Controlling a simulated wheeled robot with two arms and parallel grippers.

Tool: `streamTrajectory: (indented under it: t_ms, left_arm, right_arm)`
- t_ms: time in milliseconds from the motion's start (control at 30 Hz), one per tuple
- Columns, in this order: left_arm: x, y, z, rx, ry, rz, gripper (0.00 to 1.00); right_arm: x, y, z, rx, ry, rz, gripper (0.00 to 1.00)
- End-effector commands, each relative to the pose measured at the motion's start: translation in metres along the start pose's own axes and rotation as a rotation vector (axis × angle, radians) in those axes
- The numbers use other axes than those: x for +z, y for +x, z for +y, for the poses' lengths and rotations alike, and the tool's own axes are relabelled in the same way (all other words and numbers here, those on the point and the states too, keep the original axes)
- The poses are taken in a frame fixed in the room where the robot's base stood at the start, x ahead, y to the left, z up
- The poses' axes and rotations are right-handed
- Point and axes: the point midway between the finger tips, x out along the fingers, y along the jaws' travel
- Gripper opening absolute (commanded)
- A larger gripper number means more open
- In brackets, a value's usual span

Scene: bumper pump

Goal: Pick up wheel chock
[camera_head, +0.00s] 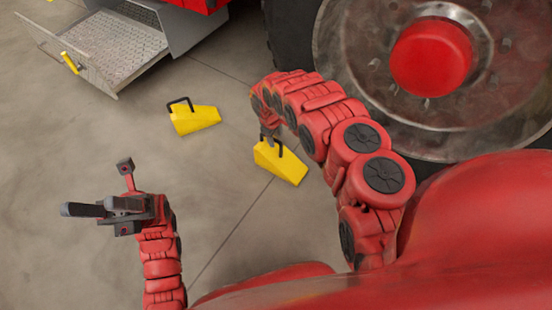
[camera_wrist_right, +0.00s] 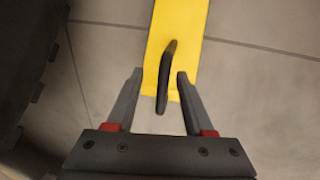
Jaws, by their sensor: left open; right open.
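Two yellow wheel chocks with black handles are on the floor. One chock (camera_head: 195,119) lies at the left, below the open metal drawer, with no gripper near it. The other chock (camera_head: 282,164) lies nearer the big wheel, and my right gripper (camera_head: 268,133) is over its handle end. In the right wrist view this chock (camera_wrist_right: 178,35) runs up from between the fingers. Its black handle (camera_wrist_right: 167,76) stands between the two open fingertips of my right gripper (camera_wrist_right: 160,76), with a gap on each side. My left gripper (camera_head: 84,209) is open and empty over bare floor.
A big truck wheel with a red hub (camera_head: 432,57) stands at the upper right. An open metal drawer (camera_head: 112,45) with a yellow latch juts out at the upper left. The tiled floor (camera_head: 75,145) at the left is clear. The dark tyre edge (camera_wrist_right: 30,60) shows in the right wrist view.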

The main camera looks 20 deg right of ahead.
Motion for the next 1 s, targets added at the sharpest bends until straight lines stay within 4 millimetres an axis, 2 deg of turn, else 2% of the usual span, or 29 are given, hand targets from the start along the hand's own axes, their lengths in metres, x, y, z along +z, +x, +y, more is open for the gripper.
streamTrajectory:
  t_ms: [200,433,700,833,1000]
  left_arm:
    - [-0.028,0.038,-0.019,-0.123,-0.02,0.257,0.5]
    - [-0.069,0.063,-0.046,-0.275,-0.062,0.538,0.5]
    - [-0.119,0.063,-0.081,-0.456,-0.137,0.856,0.5]
    - [-0.132,0.059,-0.091,-0.508,-0.164,0.948,0.5]
    - [-0.136,0.057,-0.095,-0.529,-0.174,0.98,0.5]
  right_arm:
    - [0.001,0.014,-0.003,0.0,0.0,0.0,0.53]
    - [0.001,0.026,-0.005,0.0,0.0,0.001,0.53]
    - [0.001,0.043,-0.004,0.001,0.001,0.002,0.53]
    - [0.001,0.048,-0.004,0.002,0.001,0.001,0.53]
    - [0.001,0.048,-0.004,0.001,0.001,0.001,0.53]
